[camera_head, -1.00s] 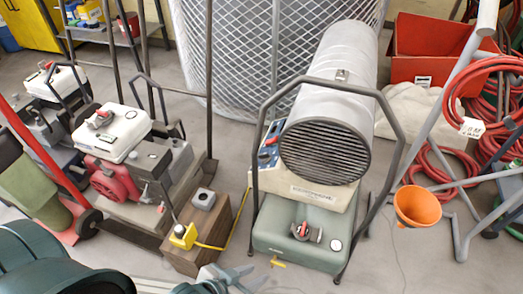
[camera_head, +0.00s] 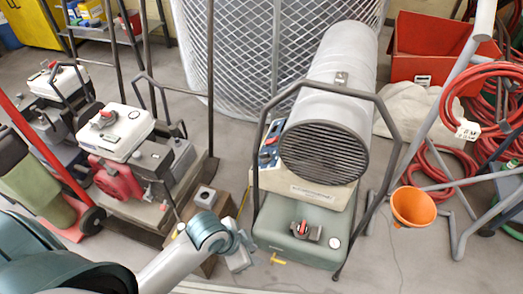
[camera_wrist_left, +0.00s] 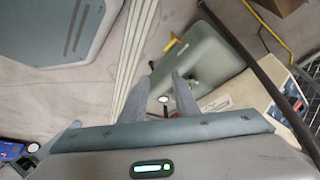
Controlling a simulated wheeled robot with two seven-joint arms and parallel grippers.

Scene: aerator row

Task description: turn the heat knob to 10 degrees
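The heater is a grey cylinder (camera_head: 345,75) with a dark front grille, above a beige housing and a green tank (camera_head: 290,215). Its blue control panel (camera_head: 268,150) is on the left side of the housing, behind the bar of the dark tube frame; small knobs show on it, but their markings are too small to read. The panel also shows at the right of the left wrist view (camera_wrist_left: 291,92). My left gripper (camera_head: 245,252) is at the tank's lower left, below and apart from the panel. Its fingers (camera_wrist_left: 174,85) look parted and empty. My right gripper is out of view.
The tube frame (camera_head: 258,165) stands around the heater. A wooden block (camera_head: 226,215) is behind my left wrist. Engine machines (camera_head: 115,135) stand left. An orange funnel (camera_head: 413,206) and red hoses (camera_head: 440,165) are right. Some floor in front is clear.

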